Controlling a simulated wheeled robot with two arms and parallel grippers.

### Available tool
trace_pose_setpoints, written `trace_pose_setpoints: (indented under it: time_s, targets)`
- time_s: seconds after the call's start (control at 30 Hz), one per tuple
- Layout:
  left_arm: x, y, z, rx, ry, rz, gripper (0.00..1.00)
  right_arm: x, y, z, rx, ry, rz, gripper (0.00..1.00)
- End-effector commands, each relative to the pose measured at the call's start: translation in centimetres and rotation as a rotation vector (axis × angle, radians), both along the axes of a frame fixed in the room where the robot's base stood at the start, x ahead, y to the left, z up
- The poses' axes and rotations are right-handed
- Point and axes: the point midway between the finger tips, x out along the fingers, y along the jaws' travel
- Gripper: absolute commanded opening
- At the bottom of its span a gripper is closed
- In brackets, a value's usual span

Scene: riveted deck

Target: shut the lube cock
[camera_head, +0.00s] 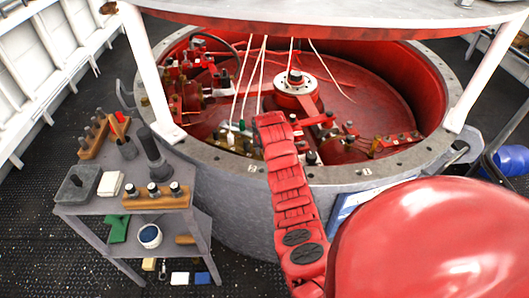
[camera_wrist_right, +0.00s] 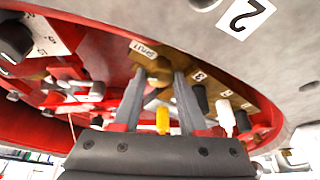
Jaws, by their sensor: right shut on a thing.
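In the right wrist view, my right gripper (camera_wrist_right: 159,80) is shut on a brass cock (camera_wrist_right: 157,68) below the rim. A yellow handle (camera_wrist_right: 162,120) hangs between the two fingers. A white tag (camera_wrist_right: 143,48) sits above this cock; I cannot read it surely, so I cannot confirm it is the lube cock. More cocks stand beside it, one with a white handle (camera_wrist_right: 226,115) and one with a black handle (camera_wrist_right: 201,98). In the head view my red right arm reaches over the rim to the row of cocks (camera_head: 236,140) and hides the grasp. My left gripper is not in view.
The round grey rim (camera_head: 231,172) encloses a red pit with a hub (camera_head: 296,82), pipes and hanging cords. White posts (camera_head: 148,70) hold a plate above it. A grey cart (camera_head: 88,207) with tools stands at the left. Dark floor lies around.

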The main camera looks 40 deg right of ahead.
Motion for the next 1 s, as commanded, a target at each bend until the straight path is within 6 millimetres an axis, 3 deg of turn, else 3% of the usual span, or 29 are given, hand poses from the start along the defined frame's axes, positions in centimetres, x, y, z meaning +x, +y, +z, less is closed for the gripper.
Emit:
trace_pose_setpoints:
  time_s: [0.5, 1.0]
  targets:
    - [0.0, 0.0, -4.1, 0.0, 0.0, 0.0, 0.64, 0.2, 0.2, -0.4, 0.002, 0.0, -0.359, 0.0]
    - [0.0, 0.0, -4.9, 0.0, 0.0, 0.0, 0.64, 0.1, 0.2, -0.2, 0.002, 0.005, -0.441, 0.0]
